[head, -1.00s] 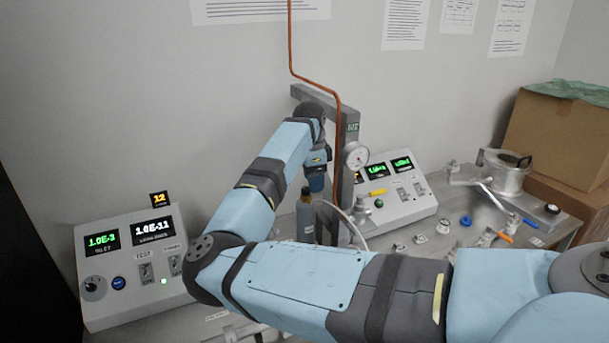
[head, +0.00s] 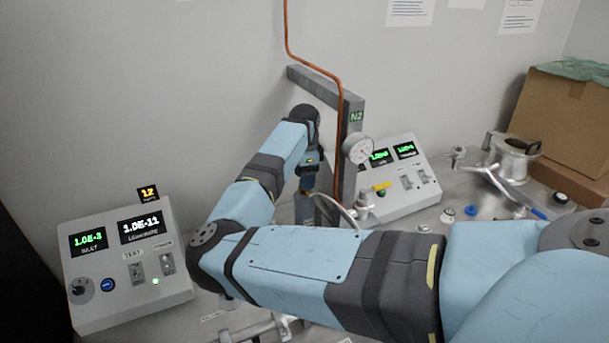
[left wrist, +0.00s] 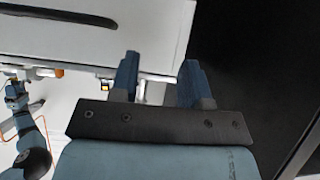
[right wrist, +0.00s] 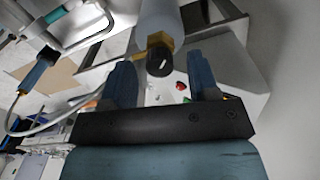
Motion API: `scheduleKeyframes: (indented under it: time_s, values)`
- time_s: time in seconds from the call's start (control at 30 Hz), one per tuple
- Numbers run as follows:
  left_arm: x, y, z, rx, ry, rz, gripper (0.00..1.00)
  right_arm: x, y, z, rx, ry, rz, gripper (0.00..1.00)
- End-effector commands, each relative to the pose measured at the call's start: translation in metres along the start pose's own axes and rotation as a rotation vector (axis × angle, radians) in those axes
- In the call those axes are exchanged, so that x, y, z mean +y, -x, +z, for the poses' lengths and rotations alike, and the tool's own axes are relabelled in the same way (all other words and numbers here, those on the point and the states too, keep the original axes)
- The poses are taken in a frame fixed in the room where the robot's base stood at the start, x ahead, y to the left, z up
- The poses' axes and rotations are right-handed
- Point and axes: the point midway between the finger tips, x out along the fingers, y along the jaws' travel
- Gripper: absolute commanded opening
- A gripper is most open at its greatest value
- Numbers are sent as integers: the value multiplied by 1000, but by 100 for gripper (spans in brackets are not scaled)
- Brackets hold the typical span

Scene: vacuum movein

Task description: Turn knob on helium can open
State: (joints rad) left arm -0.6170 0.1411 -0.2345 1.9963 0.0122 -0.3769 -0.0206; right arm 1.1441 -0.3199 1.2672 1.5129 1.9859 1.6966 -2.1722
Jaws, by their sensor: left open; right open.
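The helium can (head: 304,209) is a grey upright bottle on the bench, left of the gauge post in the head view. It also shows at the top of the right wrist view (right wrist: 160,18), with a brass valve and a black knob (right wrist: 160,62) bearing a white mark. My right gripper (head: 308,189) is directly over the can's top. In the right wrist view its open blue fingers (right wrist: 159,66) flank the knob, with gaps on both sides. My left gripper (left wrist: 160,62) is open and empty, away from the can; it is outside the head view.
A grey post (head: 349,150) with a gauge (head: 358,149) and copper pipe stands just right of the can. Control boxes sit at left (head: 125,265) and behind right (head: 400,180). A white hose curves beside the can. Cardboard boxes (head: 567,120) stand far right.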

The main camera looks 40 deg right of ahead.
Motion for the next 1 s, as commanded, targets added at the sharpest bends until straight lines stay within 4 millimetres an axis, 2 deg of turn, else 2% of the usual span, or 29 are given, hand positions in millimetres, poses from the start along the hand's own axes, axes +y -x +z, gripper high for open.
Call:
scheduleKeyframes:
  time_s: [0.33, 0.37, 0.5, 0.57, 1.0]
  values:
    - [-1, 0, 0, 0, 1, -3, 43, 0, -7, 0, -1, -1, -1, 55]
    - [-1, 0, 0, -1, 1, -3, 43, 0, -7, 0, -1, -1, -1, 50]
    - [-1, -1, 1, -3, 1, -3, 43, 0, -6, 0, 0, -1, -1, 18]
    - [-1, -1, 1, -3, 2, -4, 43, 0, -6, 0, 0, -1, -1, 5]
    - [0, -7, 8, 0, 3, 0, 43, 0, -9, 0, 0, -85, -2, 6]
